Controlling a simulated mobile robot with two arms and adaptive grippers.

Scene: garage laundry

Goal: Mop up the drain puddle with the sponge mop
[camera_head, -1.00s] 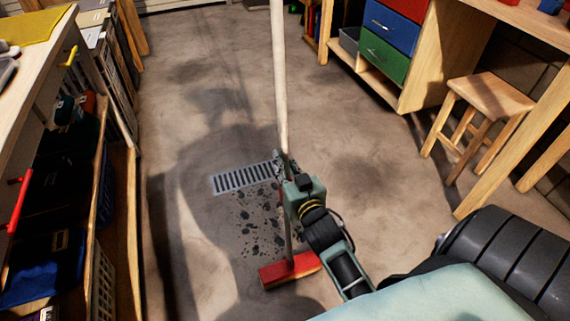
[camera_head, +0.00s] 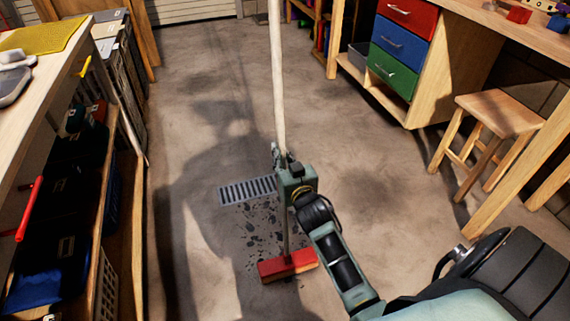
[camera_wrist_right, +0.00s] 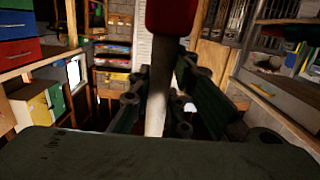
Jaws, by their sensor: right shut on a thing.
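The sponge mop has a long pale handle (camera_head: 279,80) and a red head (camera_head: 288,266) with an orange sponge edge. It stands nearly upright, its head at the floor on the near side of the puddle. The puddle (camera_head: 252,226) is a scatter of dark wet spots in front of the grey drain grate (camera_head: 247,190). The mop and my arm hide part of it. My right gripper (camera_head: 281,160) is shut around the handle above the puddle. In the right wrist view the handle (camera_wrist_right: 156,110) passes between the fingers. My left gripper is out of view.
A wooden stool (camera_head: 500,117) stands at the right by a workbench with red, blue and green drawers (camera_head: 399,50). A shelf unit (camera_head: 120,235) with bins lines the left side. The concrete floor between is clear.

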